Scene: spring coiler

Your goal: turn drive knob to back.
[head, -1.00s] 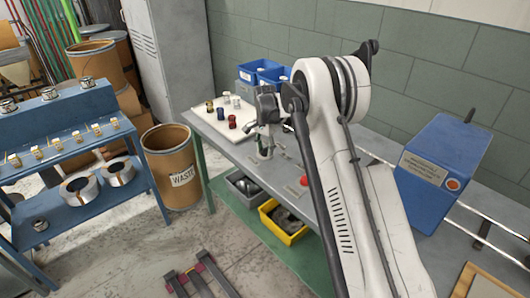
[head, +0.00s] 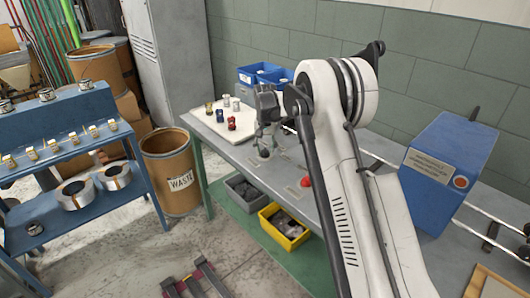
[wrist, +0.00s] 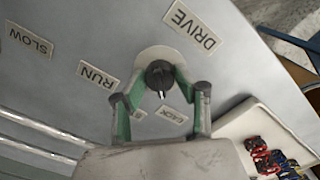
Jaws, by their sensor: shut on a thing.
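The drive knob (wrist: 159,75) is dark and round, set on a pale disc on the grey bench top beside the DRIVE label (wrist: 191,26). My gripper (wrist: 160,80) is shut on the knob, with a green-lined finger on each side of it. A small white mark on the knob points down in the wrist view, towards a small label (wrist: 171,114) between the fingers that seems to read BACK. In the head view my gripper (head: 265,150) points down at the bench; the knob is mostly hidden there.
A RUN label (wrist: 98,74) and a SLOW label (wrist: 31,41) lie to the left. A red button (head: 306,181), blue bins (head: 262,75) and a blue machine box (head: 447,165) share the bench.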

